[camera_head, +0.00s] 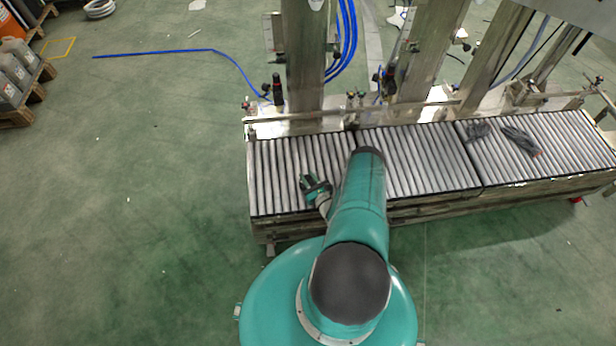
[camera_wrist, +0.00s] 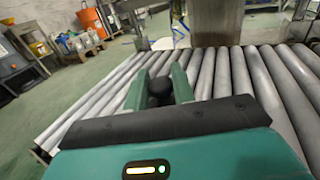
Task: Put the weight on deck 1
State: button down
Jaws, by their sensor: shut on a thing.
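My gripper (camera_head: 316,187) is over the left section of the roller deck (camera_head: 282,160) in the head view. In the wrist view, its two green fingers (camera_wrist: 160,78) are shut on a dark rounded thing, apparently the weight (camera_wrist: 160,92). Only the top of the weight shows between the fingers; its lower part is hidden. I cannot tell whether it touches the rollers. The deck has three roller sections side by side, and I can read no number on any of them.
Two dark gloves (camera_head: 520,140) lie on the right section. Metal posts (camera_head: 303,60) and a rail (camera_head: 400,108) stand along the deck's far edge. A blue hose (camera_head: 210,50) lies on the green floor at the left. The left and middle rollers are otherwise clear.

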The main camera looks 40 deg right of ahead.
jog(key=c, duration=1.6)
grip_release()
jog(key=shift+f, duration=0.15)
jog(key=o, duration=0.4)
jog(key=shift+o, duration=0.2)
jog(key=shift+s, duration=0.1)
jog(key=v, duration=1.1)
jog(key=shift+s, duration=0.35)
jog(key=shift+a, duration=0.1)
